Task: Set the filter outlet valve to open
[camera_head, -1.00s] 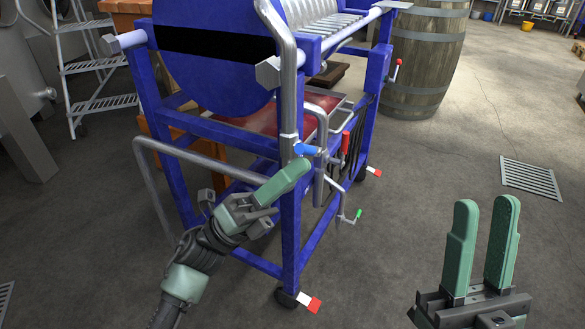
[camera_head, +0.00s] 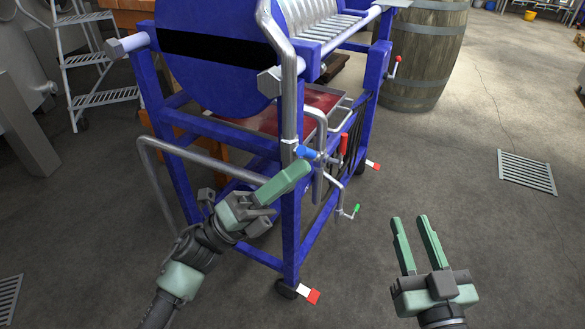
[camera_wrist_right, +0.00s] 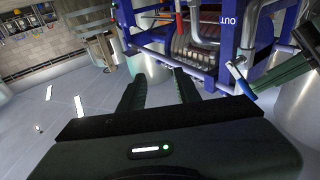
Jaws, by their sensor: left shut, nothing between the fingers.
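The plate filter is a blue frame (camera_head: 291,225) with a steel pipe down its near corner. A blue valve handle (camera_head: 307,152) sits on that pipe.
A red handle (camera_head: 345,144) and a green-tipped tap (camera_head: 356,209) sit close to the right of the blue handle. A bent pipe rail (camera_head: 190,155) is left of the frame. A barrel (camera_head: 424,55) stands behind. The floor at right is clear, with a drain grate (camera_head: 527,172).

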